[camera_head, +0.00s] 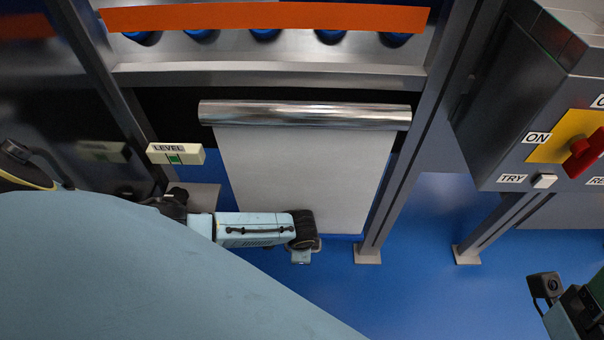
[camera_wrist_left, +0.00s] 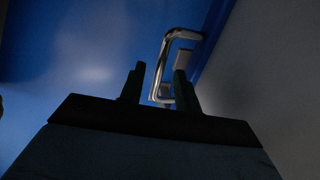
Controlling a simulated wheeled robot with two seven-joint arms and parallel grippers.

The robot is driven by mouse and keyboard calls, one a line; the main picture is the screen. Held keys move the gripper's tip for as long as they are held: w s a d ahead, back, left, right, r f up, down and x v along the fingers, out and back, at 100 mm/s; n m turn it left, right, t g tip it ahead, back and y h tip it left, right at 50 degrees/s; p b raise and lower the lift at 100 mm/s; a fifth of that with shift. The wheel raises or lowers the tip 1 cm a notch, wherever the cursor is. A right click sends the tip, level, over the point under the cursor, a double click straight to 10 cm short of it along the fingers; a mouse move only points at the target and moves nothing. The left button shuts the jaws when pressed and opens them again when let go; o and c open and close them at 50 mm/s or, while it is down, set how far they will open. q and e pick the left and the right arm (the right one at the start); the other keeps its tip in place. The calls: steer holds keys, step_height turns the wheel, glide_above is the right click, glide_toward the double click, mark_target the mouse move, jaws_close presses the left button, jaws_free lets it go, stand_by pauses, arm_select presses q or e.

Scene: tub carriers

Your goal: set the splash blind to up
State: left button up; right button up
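The splash blind (camera_head: 300,170) is a pale sheet hanging down from a shiny roller (camera_head: 305,114) in the metal frame, in the head view. It is drawn out and its lower edge is near the blue floor. My left arm crosses in front of its lower part, and the gripper there is mostly hidden by the wrist. In the left wrist view my left gripper (camera_wrist_left: 158,78) is open. A shiny bar handle (camera_wrist_left: 164,58) by the pale sheet's edge shows between and beyond the fingers. I cannot tell whether they touch it.
An orange strip (camera_head: 265,17) runs above. A grey box with a red switch (camera_head: 584,155) and TRY button (camera_head: 544,181) stands right. My right wrist shows lower right, fingers out of view.

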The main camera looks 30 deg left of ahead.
arm_select(q)
steer(key=shift+f, duration=0.1)
jaws_close()
stand_by(0.5)
